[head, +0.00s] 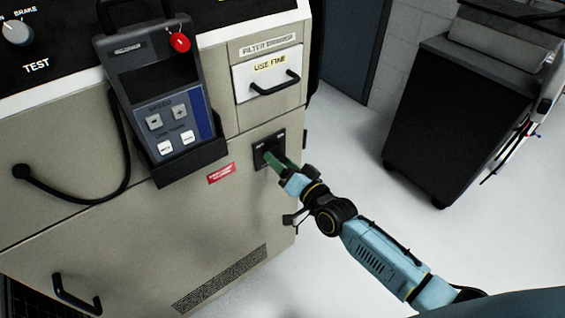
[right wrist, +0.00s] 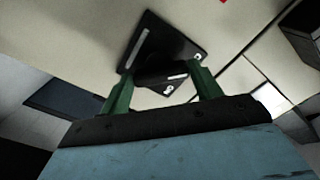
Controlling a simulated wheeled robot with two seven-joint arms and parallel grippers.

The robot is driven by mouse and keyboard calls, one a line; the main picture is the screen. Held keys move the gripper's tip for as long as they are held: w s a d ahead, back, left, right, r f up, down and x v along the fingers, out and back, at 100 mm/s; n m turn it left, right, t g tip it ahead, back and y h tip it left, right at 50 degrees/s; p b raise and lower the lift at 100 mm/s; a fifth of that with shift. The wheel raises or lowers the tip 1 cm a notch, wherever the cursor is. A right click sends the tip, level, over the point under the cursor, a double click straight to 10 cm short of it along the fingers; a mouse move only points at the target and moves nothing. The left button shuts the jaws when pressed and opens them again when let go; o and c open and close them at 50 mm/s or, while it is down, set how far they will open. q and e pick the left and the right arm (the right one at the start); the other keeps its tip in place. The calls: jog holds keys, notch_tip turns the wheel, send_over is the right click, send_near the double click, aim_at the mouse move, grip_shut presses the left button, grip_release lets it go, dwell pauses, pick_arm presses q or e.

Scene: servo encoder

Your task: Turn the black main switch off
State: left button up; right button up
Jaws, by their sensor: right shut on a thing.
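The black main switch's square plate (head: 268,144) is on the beige cabinet front, below a small drawer. In the right wrist view, the plate (right wrist: 172,38) looks tilted, with the black switch handle (right wrist: 162,77) standing out from it between my two green fingers. My right gripper (head: 271,158) is at the switch, shut on the handle. It also shows in the right wrist view (right wrist: 161,85). In the head view the fingers hide most of the handle. Small labels on the plate are too small to read surely. My left gripper is not in view.
A handheld control unit (head: 158,95) with a red button sits in a holder left of the switch. A drawer (head: 268,75) with a black handle is above it. A red label (head: 221,173) is beside it. A dark cart (head: 440,115) stands at right; the floor between is clear.

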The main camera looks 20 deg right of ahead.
jog(key=o, duration=1)
jog(key=shift+s, duration=0.1)
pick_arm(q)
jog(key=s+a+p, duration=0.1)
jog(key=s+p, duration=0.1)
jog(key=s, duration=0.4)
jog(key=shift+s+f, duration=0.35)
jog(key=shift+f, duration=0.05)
pick_arm(e)
jog(key=shift+v, duration=6.6)
